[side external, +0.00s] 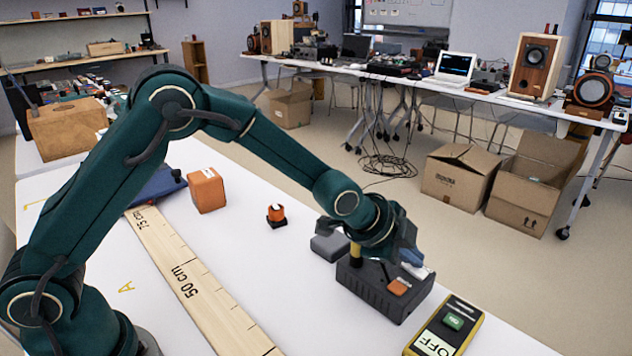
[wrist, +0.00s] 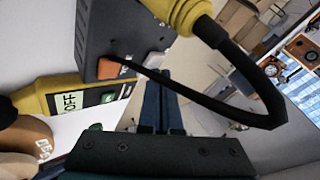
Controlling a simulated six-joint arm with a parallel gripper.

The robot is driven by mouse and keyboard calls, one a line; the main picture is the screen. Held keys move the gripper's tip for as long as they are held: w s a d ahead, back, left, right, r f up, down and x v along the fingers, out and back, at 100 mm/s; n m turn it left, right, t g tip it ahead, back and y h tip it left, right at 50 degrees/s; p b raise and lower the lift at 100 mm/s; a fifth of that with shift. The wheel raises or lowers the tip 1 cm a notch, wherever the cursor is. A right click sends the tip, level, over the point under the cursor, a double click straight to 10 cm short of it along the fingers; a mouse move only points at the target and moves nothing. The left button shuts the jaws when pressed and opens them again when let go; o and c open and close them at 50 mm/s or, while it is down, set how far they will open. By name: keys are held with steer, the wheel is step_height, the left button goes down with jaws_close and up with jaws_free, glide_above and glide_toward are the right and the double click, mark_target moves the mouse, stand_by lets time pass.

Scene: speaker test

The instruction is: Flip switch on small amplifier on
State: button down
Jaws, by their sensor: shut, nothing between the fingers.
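A dark grey box (side external: 370,288), which looks like the small amplifier, stands on the white table under my gripper. It carries an orange switch (side external: 398,286) and a whitish switch (side external: 416,271). Both also show in the wrist view, the orange switch (wrist: 108,69) left of the whitish one (wrist: 128,61). I cannot tell the switch positions. My gripper (side external: 410,257) is shut and empty, its blue fingers close to the whitish switch; contact is unclear. A yellow plug with a black cable (wrist: 240,100) rises from the box, partly behind my gripper in the side view.
A yellow unit (side external: 411,347) with an OFF label and green button lies beside the box. A grey block (side external: 330,246) sits behind it. An orange cube (side external: 206,190), a small orange-topped item (side external: 277,215) and a wooden ruler (side external: 185,268) lie farther left. The table edge is close.

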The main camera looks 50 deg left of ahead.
mark_target(410, 276)
steer(key=shift+s+a+f, duration=0.1)
steer(key=shift+a+f, duration=0.15)
steer(key=shift+f, duration=0.4)
stand_by(0.5)
steer(key=shift+s+r, duration=0.2)
steer(key=shift+r, duration=0.25)
steer(key=shift+d, duration=0.1)
steer(key=shift+w+d+r, duration=0.1)
steer(key=shift+d+r, duration=0.1)
steer(key=shift+r, duration=1.15)
steer(key=shift+d+r, duration=0.2)
steer(key=shift+r, duration=1.15)
